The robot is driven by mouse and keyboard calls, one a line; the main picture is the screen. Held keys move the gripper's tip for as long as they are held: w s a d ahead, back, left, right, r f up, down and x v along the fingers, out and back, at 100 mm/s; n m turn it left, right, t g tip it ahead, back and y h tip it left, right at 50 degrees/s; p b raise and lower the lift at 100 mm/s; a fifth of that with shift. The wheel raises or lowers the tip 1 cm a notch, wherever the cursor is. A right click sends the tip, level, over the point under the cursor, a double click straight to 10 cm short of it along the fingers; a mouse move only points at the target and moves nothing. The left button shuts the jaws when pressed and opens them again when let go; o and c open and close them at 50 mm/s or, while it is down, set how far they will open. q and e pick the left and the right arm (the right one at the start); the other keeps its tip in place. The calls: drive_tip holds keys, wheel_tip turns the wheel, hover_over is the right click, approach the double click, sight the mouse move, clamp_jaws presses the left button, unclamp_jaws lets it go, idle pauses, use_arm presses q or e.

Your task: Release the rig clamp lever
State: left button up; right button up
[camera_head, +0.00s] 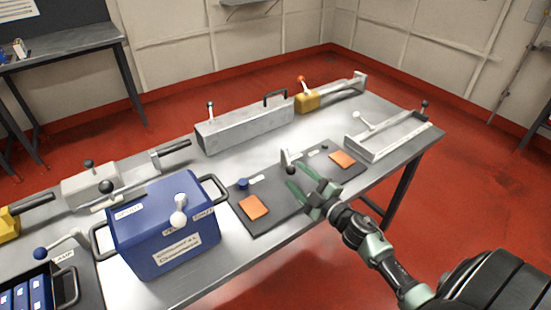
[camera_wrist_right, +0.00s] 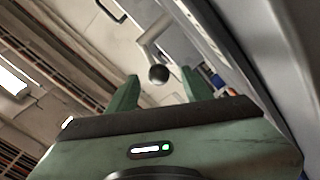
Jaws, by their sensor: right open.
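A light grey lever (camera_head: 285,157) with a dark ball knob (camera_head: 291,170) stands on the dark mat in the middle of the bench. In the right wrist view its bent arm (camera_wrist_right: 150,42) and dark ball (camera_wrist_right: 158,73) show just beyond and between my fingers. My right gripper (camera_head: 299,177) is open and empty, with its green fingers reaching toward the knob. I cannot tell whether they touch it. No label names this lever as the rig clamp. My left gripper is not in view.
A blue box (camera_head: 165,225) with a lever on its lid stands left of the dark mat (camera_head: 283,207). Orange pads (camera_head: 253,207) lie on the mat. A long grey block (camera_head: 244,125), a yellow block (camera_head: 307,102) and a light frame (camera_head: 390,137) stand behind and to the right.

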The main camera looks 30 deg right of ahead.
sight(294, 172)
drive_tip(key=w, duration=0.3)
drive_tip(key=shift+w+a+r, duration=0.15)
drive_tip(key=shift+r, duration=0.15)
drive_tip(key=shift+w+a+f, duration=0.15)
drive_tip(key=shift+w, duration=1)
drive_tip(key=shift+w+p, duration=0.3)
drive_tip(key=shift+w, duration=0.2)
clamp_jaws()
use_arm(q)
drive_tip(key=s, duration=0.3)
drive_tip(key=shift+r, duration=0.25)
use_arm(e)
drive_tip(key=shift+f, duration=0.1)
